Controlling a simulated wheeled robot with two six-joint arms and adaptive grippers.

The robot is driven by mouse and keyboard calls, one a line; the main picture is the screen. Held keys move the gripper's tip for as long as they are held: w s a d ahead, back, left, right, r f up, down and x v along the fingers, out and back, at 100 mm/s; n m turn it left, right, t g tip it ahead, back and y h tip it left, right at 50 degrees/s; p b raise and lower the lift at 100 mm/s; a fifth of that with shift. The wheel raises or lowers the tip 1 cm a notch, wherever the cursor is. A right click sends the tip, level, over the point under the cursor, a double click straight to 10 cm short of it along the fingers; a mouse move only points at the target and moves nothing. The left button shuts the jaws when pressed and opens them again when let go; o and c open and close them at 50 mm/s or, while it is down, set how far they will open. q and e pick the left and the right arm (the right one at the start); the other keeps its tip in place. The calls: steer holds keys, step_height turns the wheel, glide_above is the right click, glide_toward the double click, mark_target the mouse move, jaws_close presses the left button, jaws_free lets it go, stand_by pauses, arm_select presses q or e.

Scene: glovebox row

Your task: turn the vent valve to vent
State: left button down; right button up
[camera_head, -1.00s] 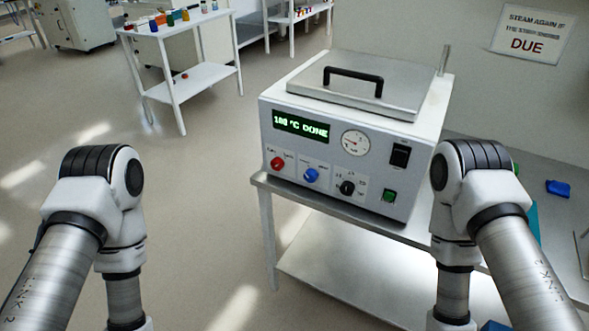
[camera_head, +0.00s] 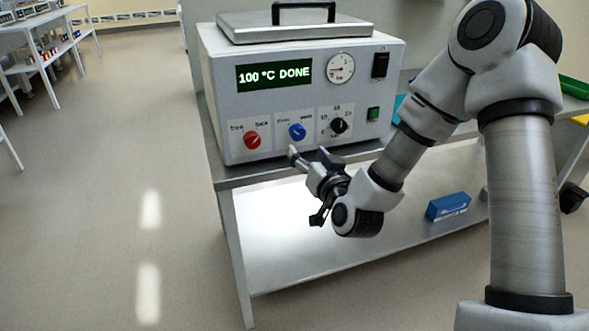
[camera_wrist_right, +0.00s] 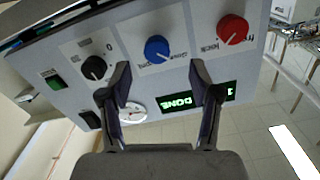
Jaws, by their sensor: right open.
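The vent valve appears to be the blue knob (camera_head: 297,131) in the middle of the front panel's lower row; its small labels are hard to read. It also shows in the right wrist view (camera_wrist_right: 157,49), upside down. Its exact pointer direction is unclear. My right gripper (camera_head: 308,154) is open and empty, just in front of and below the blue knob. In the right wrist view my two fingers (camera_wrist_right: 160,65) stand apart, with the knob beyond and between their tips, apparently untouched. My left gripper is out of view.
A red knob (camera_head: 252,140) is left of the blue one, a black knob (camera_head: 339,125) right, and a green button (camera_head: 373,114) beyond. The display (camera_head: 274,75) reads "100 °C DONE". The bench edge (camera_head: 290,172) runs below. A blue box (camera_head: 448,206) sits on the lower shelf.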

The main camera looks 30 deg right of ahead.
mark_target(299, 134)
steer(key=x, duration=0.5)
steer(key=r+x, duration=0.1)
steer(key=x, duration=0.2)
steer(key=shift+s+d, duration=0.15)
steer(key=shift+d, duration=0.25)
steer(key=c, duration=1.1)
